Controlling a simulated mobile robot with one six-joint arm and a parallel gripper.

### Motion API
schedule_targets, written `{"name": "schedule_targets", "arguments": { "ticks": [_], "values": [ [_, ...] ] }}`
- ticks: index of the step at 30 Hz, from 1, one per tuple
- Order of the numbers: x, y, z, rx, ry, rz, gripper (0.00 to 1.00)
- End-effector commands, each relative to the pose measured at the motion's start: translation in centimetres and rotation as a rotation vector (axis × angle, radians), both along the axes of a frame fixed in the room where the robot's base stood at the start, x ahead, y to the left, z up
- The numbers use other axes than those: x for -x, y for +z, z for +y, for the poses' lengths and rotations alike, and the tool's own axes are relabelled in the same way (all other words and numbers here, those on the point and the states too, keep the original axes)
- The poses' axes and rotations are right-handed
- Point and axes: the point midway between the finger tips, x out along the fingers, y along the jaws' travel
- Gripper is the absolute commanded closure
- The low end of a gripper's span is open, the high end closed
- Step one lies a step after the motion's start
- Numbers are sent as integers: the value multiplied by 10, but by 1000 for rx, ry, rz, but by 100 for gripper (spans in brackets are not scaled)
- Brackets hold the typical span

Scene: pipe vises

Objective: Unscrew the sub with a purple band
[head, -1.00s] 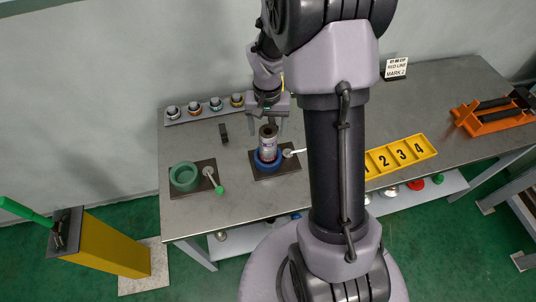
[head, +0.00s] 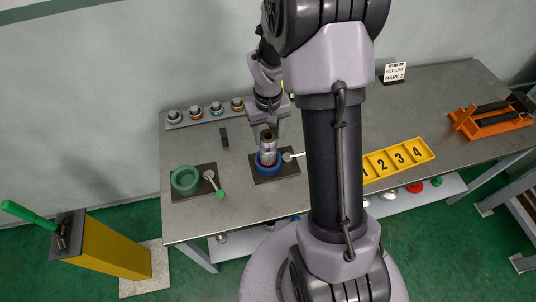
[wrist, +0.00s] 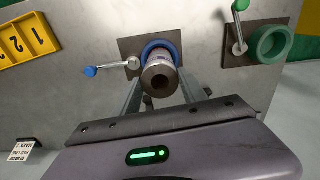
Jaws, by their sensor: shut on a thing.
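The sub (head: 268,149) is a grey metal cylinder with a dark, hollow top, standing upright in the blue ring vise (head: 259,170). A purplish tint shows on its side, but the band is too small to make out clearly. In the wrist view the dark open end of the sub (wrist: 159,82) faces me, with the blue vise ring (wrist: 174,46) around its lower part. My gripper (head: 268,128) comes from above and behind, its fingers on both sides of the sub. In the wrist view my gripper (wrist: 160,92) is shut on the sub.
A green ring vise (head: 184,179) with a green-tipped handle stands at left. The blue vise's handle (wrist: 112,67) sticks out beside it. Several subs (head: 196,112) line a rack at the back. A yellow numbered tray (head: 400,157) and orange stand (head: 490,120) are at right.

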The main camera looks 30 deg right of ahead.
Motion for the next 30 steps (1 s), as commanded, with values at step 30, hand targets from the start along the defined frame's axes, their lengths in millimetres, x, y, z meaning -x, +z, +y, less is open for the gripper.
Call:
{"name": "schedule_targets", "arguments": {
  "ticks": [30],
  "values": [
    [0, 0, 0, -1, 873, 1, 99]
  ]
}}
